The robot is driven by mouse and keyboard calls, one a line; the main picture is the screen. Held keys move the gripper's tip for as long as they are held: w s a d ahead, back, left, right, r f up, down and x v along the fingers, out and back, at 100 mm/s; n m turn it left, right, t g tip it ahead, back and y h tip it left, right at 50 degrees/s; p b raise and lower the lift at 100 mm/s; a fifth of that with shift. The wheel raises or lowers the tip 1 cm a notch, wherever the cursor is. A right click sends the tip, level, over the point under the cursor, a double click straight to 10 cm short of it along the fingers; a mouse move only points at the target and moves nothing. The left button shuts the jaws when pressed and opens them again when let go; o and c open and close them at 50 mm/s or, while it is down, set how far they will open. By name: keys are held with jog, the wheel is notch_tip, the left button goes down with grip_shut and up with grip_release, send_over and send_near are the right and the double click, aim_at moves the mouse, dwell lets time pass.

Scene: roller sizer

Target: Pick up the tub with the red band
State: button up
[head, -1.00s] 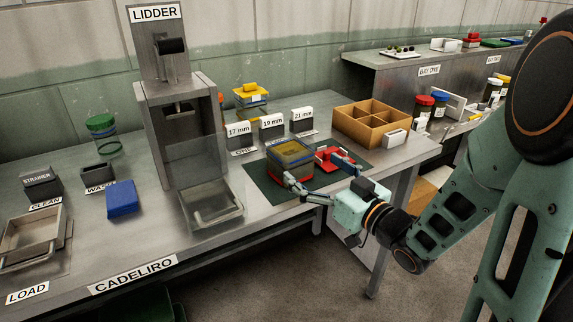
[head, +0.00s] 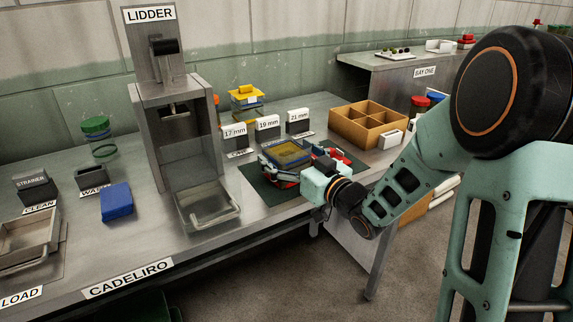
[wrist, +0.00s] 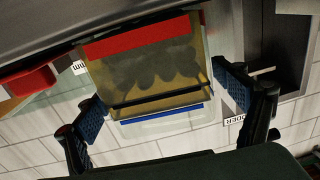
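The tub with the red band (wrist: 150,75) is clear and yellowish in the wrist view, with dark round contents. Its red band runs along the picture's upper edge of it. In the head view the tub (head: 287,152) stands on the dark green mat (head: 258,190), partly hidden by my gripper. My gripper (wrist: 160,95) has its blue-padded fingers spread on either side of the tub in the wrist view. Whether the pads touch the walls is unclear. A blue strip (wrist: 160,113) shows just below the tub in that view.
The lidder (head: 180,135) stands left of the mat with a tray (head: 210,210) before it. Size-labelled blocks (head: 268,128) stand behind the tub. A wooden divided box (head: 365,115) is to the right. A blue block (head: 116,202) lies further left.

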jog(key=c, duration=1.8)
jog(key=shift+r, duration=0.1)
jog(key=shift+r, duration=0.15)
